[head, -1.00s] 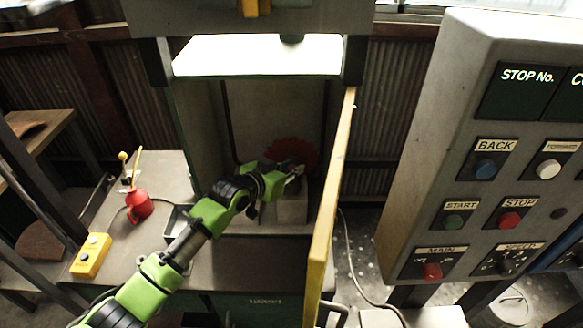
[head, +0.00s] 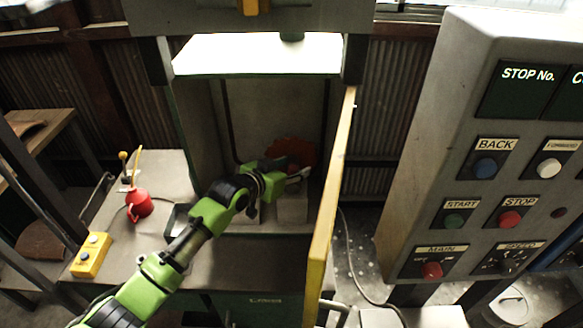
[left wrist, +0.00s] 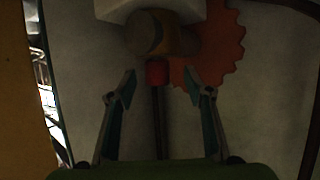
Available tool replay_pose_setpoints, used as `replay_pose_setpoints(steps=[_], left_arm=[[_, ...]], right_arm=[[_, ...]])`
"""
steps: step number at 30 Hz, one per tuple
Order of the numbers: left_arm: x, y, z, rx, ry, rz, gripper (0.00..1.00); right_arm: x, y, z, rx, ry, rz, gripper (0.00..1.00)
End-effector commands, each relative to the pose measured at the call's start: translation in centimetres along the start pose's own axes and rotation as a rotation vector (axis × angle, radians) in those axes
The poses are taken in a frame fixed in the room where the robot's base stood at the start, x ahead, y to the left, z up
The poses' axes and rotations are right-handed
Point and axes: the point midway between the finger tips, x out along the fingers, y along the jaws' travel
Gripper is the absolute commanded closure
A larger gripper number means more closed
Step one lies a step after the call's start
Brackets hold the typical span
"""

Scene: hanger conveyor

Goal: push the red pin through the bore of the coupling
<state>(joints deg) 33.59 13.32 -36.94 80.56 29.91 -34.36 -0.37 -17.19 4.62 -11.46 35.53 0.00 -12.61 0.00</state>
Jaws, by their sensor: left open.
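The red pin (left wrist: 156,73) shows in the left wrist view as a short red piece against the lower side of a brownish cylinder (left wrist: 165,38), which appears to be the coupling. The bore is not visible, and how deep the pin sits cannot be told. A dark rod (left wrist: 158,125) runs below the pin; whether they join is unclear. My left gripper (left wrist: 161,82) is open, its fingers on either side of the pin with gaps on both sides. In the head view my left gripper (head: 302,176) is inside the machine bay. My right gripper is not in view.
An orange-red toothed disc (left wrist: 215,45) is behind the cylinder, beside a pale block (left wrist: 150,8). A yellow-edged door (head: 331,200) stands open right of the bay. A red oil can (head: 139,203) and yellow button box (head: 91,255) are on the bench. A control panel (head: 480,170) stands right.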

Motion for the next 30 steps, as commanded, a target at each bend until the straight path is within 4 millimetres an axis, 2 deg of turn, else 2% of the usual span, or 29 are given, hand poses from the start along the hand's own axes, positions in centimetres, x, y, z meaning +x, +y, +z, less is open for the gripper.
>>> replay_pose_setpoints(steps=[5, 8, 21, 25, 30], left_arm=[[-0.5, -0.1, 0.1, 0.000, 0.000, 0.000, 0.53], [-1.5, -0.1, 0.1, -0.001, 0.000, -0.001, 0.53], [-9.4, 0.0, 0.1, 0.002, -0.001, -0.001, 0.53], [-11.0, -0.1, 0.1, 0.000, -0.001, -0.001, 0.53], [-11.9, 0.0, 0.0, 0.000, 0.000, 0.000, 0.53]], right_arm=[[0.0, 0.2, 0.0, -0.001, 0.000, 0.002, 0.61], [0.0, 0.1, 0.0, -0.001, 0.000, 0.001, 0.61], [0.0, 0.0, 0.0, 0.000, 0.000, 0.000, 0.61], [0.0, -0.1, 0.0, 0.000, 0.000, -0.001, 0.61], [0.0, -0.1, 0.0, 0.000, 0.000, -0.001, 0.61]])
